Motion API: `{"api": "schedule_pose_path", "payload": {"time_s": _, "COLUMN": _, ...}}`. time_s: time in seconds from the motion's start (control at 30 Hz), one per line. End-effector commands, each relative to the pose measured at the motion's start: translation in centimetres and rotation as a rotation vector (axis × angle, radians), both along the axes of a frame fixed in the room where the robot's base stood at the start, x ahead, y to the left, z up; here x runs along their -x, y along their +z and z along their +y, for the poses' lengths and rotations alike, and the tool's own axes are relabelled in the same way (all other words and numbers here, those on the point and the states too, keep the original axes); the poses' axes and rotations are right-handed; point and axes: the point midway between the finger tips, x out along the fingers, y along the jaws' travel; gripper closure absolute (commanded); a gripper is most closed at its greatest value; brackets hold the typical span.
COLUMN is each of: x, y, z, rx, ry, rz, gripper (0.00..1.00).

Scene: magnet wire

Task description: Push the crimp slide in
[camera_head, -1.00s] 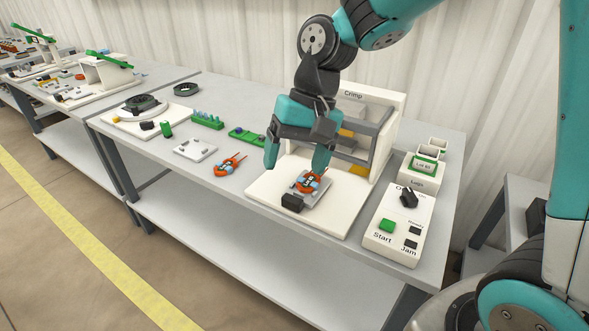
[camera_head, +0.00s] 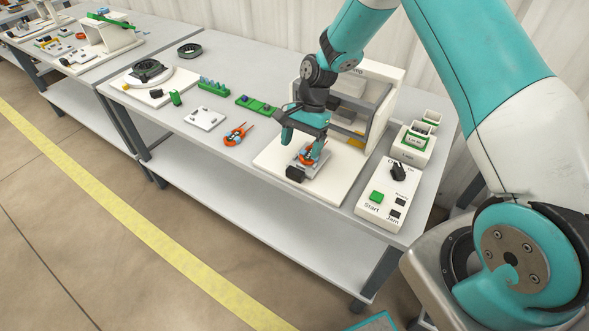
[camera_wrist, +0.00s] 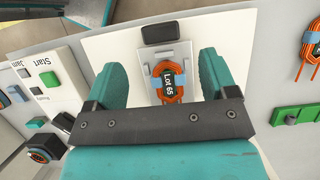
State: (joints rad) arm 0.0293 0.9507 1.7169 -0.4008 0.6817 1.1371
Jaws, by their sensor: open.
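The crimp slide is a grey plate (camera_wrist: 183,56) on the white base of the crimp press, with a black block handle (camera_head: 295,174) at its front end; the handle also shows at the top of the wrist view (camera_wrist: 161,33). An orange wire coil with blue bands and a "Lot 65" tag (camera_wrist: 169,82) lies on the slide. My gripper (camera_head: 305,143) is open above the slide, its teal fingers apart on either side of the coil in the wrist view (camera_wrist: 161,80). The fingers look empty. In the head view my gripper partly hides the slide's rear and the coil.
The crimp press housing (camera_head: 384,92) stands behind the slide. A control box (camera_head: 384,205) with a green Start button and black knob is to the right. A second orange coil (camera_head: 238,134), a white plate (camera_head: 205,118) and green racks (camera_head: 257,104) lie to the left.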

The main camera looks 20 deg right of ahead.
Motion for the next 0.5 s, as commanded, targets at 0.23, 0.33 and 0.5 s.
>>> {"api": "schedule_pose_path", "payload": {"time_s": 0.23, "x": 1.3, "y": -4.9, "z": 1.7, "rx": 0.0, "ry": 0.003, "rz": 0.004, "gripper": 0.21}}
{"api": "schedule_pose_path", "payload": {"time_s": 0.33, "x": 1.6, "y": -6.2, "z": 2.2, "rx": 0.0, "ry": 0.003, "rz": 0.001, "gripper": 0.21}}
{"api": "schedule_pose_path", "payload": {"time_s": 0.5, "x": 1.8, "y": -7.5, "z": 2.5, "rx": 0.0, "ry": 0.002, "rz": 0.0, "gripper": 0.21}}
